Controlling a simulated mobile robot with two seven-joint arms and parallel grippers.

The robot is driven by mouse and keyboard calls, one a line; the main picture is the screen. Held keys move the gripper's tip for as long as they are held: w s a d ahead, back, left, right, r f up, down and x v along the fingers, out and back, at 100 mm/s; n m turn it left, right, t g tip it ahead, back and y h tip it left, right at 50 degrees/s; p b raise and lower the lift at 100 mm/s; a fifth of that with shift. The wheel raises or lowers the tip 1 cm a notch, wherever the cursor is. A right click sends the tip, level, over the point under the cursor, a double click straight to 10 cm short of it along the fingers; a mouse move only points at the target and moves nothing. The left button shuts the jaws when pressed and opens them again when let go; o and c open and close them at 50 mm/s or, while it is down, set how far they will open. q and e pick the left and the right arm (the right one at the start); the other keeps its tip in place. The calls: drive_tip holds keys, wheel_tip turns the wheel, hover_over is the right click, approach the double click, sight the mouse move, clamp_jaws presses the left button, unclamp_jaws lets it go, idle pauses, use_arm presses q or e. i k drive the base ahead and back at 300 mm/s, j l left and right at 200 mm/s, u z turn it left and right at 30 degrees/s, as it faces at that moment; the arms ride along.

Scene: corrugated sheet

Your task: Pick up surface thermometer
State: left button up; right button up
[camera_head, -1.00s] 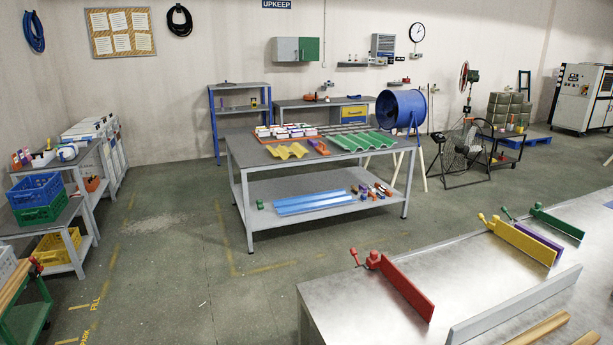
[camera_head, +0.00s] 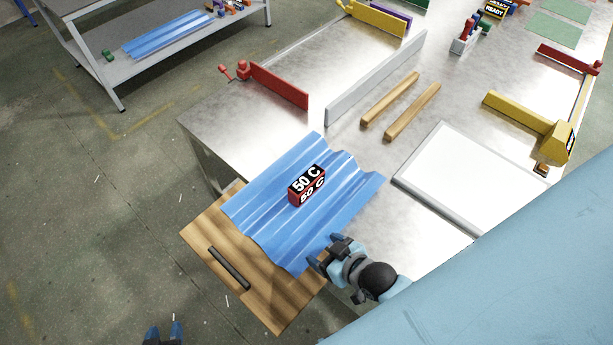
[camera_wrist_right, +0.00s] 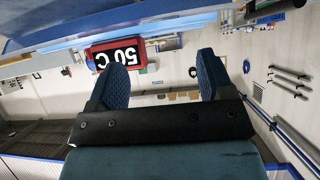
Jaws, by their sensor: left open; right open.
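The surface thermometer (camera_head: 307,186) is a small red and black block with white "50 C" lettering. It sits on a blue corrugated sheet (camera_head: 262,208) at the front corner of the metal table. In the right wrist view the thermometer (camera_wrist_right: 120,52) appears upside down, partly behind the left-hand finger. My right gripper (camera_head: 325,253) is open and empty at the sheet's near right edge, apart from the thermometer. Its spread fingers also show in the wrist view (camera_wrist_right: 164,78). My left gripper (camera_head: 163,333) is open and empty at the bottom edge, over the floor, far from the thermometer.
A wooden board (camera_head: 207,239) with a dark handle (camera_head: 229,268) lies under the sheet's near side. A white framed panel (camera_head: 470,185), two wooden bars (camera_head: 412,112), a grey strip (camera_head: 375,80) and a red clamp plate (camera_head: 280,86) are farther back on the table.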

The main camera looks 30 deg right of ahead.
sight(306, 185)
drive_tip(key=z, duration=0.85)
